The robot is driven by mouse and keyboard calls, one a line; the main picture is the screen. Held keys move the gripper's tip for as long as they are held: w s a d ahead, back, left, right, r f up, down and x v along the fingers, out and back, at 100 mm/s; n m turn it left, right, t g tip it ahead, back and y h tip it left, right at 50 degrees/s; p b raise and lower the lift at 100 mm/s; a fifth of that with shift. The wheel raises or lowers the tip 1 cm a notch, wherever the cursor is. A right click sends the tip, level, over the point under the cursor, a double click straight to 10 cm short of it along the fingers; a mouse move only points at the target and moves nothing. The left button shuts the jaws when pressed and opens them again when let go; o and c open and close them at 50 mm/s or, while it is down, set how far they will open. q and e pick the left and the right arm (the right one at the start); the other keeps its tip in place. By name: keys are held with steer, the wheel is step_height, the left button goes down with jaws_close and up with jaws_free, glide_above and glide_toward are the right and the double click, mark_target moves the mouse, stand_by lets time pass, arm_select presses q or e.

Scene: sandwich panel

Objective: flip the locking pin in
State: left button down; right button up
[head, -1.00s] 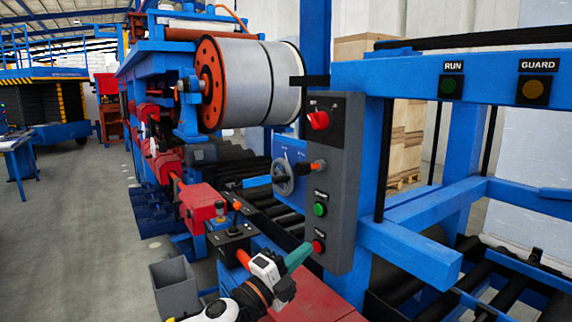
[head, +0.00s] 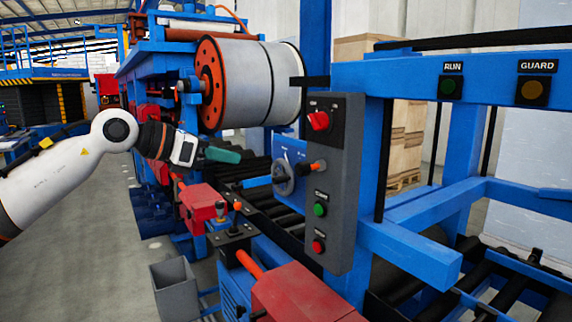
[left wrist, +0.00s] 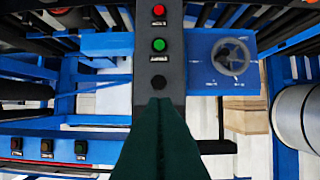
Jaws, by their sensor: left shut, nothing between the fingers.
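My left gripper (head: 224,155) is shut and empty, its green fingers pointing right toward the control panel, left of it in the head view. A short orange-tipped pin or lever (head: 316,167) sticks out from the grey control panel (head: 343,200) beside a grey handwheel (head: 283,178). I cannot tell for certain that this is the locking pin. In the left wrist view the closed green fingers (left wrist: 160,108) cover the lower part of the panel. The handwheel (left wrist: 231,57) shows to their right. My right gripper is not in view.
The panel carries a red rotary switch (head: 319,120), a green button (head: 320,209) and a red button (head: 318,246). A large coil (head: 250,85) stands above and behind the gripper. Red machine housings (head: 305,293) and a joystick box (head: 231,236) lie below.

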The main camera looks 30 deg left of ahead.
arm_select(q)
steer(key=p, duration=1)
glide_toward(298, 166)
steer(key=x, duration=0.5)
steer(key=shift+f, duration=0.1)
steer(key=shift+x, duration=0.8)
